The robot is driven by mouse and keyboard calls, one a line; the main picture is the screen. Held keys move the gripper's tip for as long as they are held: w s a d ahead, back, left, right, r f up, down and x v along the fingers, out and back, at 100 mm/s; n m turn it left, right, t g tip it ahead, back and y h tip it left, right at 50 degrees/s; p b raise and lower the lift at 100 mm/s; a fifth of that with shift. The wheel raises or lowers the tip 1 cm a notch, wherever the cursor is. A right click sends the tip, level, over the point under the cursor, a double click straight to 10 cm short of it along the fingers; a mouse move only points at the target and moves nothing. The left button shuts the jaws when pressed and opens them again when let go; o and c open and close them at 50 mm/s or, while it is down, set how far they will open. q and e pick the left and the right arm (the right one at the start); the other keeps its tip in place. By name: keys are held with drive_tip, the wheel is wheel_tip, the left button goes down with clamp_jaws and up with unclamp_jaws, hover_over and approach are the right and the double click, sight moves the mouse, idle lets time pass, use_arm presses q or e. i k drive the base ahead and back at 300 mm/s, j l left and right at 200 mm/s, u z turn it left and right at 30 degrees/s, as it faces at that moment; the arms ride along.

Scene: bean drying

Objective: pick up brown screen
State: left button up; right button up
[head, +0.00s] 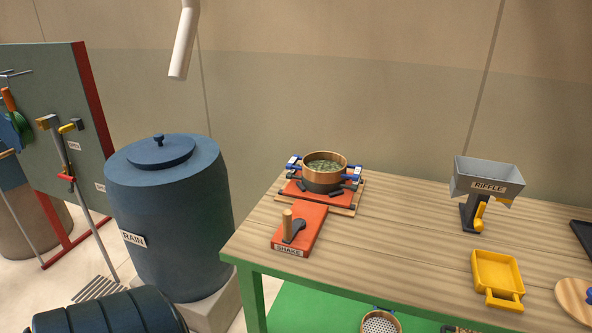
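A round brown-rimmed screen (325,158) holding green beans sits on top of a dark round base on the orange shaker (312,222) at the back left of the table. Blue and black clamp-like parts stand on both sides of it. A second round piece with a brown rim and pale perforated mesh (381,324) lies below the table, over the green lower shelf, cut off by the bottom edge. I cannot tell which one the task names. Neither of my grippers is in view.
A wooden table (400,240) carries a grey RIFFLE hopper (487,182), a yellow tray (497,277) and a round board (576,300). A blue RAIN barrel (170,220) stands left of it. A tool board (60,130) is far left. The table's middle is clear.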

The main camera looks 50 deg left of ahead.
sight(321, 168)
drive_tip(key=u, duration=1.4)
